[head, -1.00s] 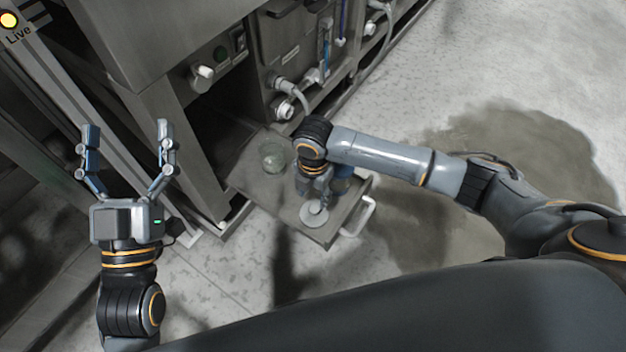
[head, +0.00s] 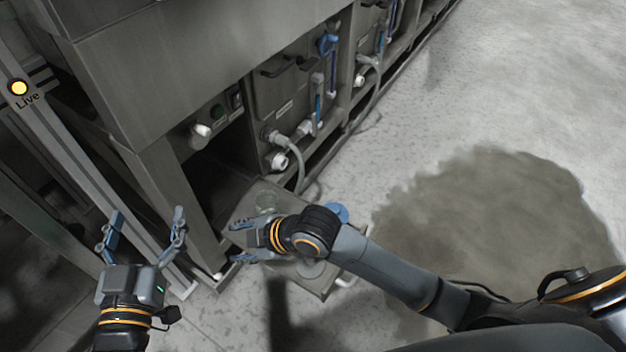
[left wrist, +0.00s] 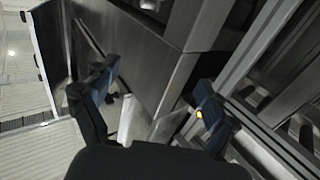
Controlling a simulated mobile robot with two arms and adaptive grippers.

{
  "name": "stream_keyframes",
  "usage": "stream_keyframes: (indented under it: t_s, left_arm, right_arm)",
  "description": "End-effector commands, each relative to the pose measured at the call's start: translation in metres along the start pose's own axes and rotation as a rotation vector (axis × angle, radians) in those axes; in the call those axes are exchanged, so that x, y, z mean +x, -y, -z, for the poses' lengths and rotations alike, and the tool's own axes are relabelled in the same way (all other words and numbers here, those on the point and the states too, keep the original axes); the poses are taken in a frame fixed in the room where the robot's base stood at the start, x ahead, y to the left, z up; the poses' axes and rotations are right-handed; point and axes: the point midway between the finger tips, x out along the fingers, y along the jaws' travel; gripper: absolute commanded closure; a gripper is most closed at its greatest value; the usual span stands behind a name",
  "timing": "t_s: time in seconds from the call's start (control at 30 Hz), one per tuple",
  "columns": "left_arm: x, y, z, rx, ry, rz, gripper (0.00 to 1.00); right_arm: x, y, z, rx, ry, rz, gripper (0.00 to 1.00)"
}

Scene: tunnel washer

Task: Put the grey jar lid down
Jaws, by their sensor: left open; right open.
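The grey jar lid (head: 311,269) lies flat on the small grey shelf (head: 322,286) with a white handle, partly hidden behind my right arm in the head view. A clear glass jar (head: 267,200) stands on the same shelf, further back. My right gripper (head: 240,241) is open and empty over the shelf's left side, apart from the lid and pointing left. My left gripper (head: 148,212) is open and empty at the left, away from the shelf. Its spread fingers also show in the left wrist view (left wrist: 150,95).
A blue object (head: 338,212) shows partly behind my right arm. The steel washer (head: 170,75) with hoses and valves (head: 280,160) stands behind the shelf. A steel post (head: 75,140) rises at the left. The floor at right is open, with a dark wet-looking patch (head: 490,220).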

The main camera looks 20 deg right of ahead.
Motion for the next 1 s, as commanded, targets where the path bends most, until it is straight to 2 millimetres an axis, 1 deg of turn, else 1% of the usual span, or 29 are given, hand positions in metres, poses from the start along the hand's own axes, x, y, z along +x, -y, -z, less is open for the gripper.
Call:
stream_keyframes:
  t_s: [0.03,0.07,0.13,0.17,0.2,0.27,0.3,0.4,0.5,0.6,0.83,1.0]
  left_arm:
    - [0.000,0.000,0.000,0.000,-0.001,0.000,0.14]
    - [0.000,0.000,0.000,0.000,-0.001,0.000,0.14]
    - [0.000,0.000,0.001,0.000,-0.001,0.000,0.14]
    - [0.000,0.000,0.001,0.000,-0.002,0.000,0.14]
    - [0.000,0.000,0.001,0.000,-0.002,0.000,0.14]
    - [0.000,0.000,0.001,0.000,-0.002,0.000,0.14]
    - [0.000,0.000,0.001,0.000,-0.002,0.000,0.14]
    - [0.000,0.000,0.001,0.000,-0.003,0.000,0.14]
    - [0.000,0.000,0.001,0.000,-0.003,0.000,0.14]
    - [0.000,0.000,0.001,0.000,-0.003,0.000,0.14]
    - [0.000,0.000,0.000,0.000,-0.001,0.000,0.14]
    - [-0.001,0.002,-0.009,0.001,0.055,0.004,0.14]
  right_arm:
    - [-0.014,-0.008,0.014,0.133,-0.074,-0.100,0.51]
    - [-0.025,-0.017,0.019,0.214,-0.117,-0.166,0.51]
    - [-0.055,-0.039,0.024,0.389,-0.211,-0.322,0.51]
    - [-0.070,-0.048,0.023,0.457,-0.248,-0.386,0.51]
    - [-0.091,-0.059,0.019,0.539,-0.293,-0.467,0.51]
    - [-0.122,-0.071,0.011,0.638,-0.353,-0.579,0.51]
    - [-0.141,-0.077,0.005,0.689,-0.387,-0.644,0.51]
    - [-0.180,-0.086,-0.007,0.770,-0.450,-0.767,0.51]
    - [-0.204,-0.090,-0.014,0.807,-0.487,-0.835,0.51]
    - [-0.213,-0.091,-0.015,0.817,-0.502,-0.860,0.51]
    - [-0.213,-0.091,-0.015,0.817,-0.503,-0.860,0.51]
    - [-0.214,-0.093,-0.013,0.816,-0.503,-0.858,0.51]
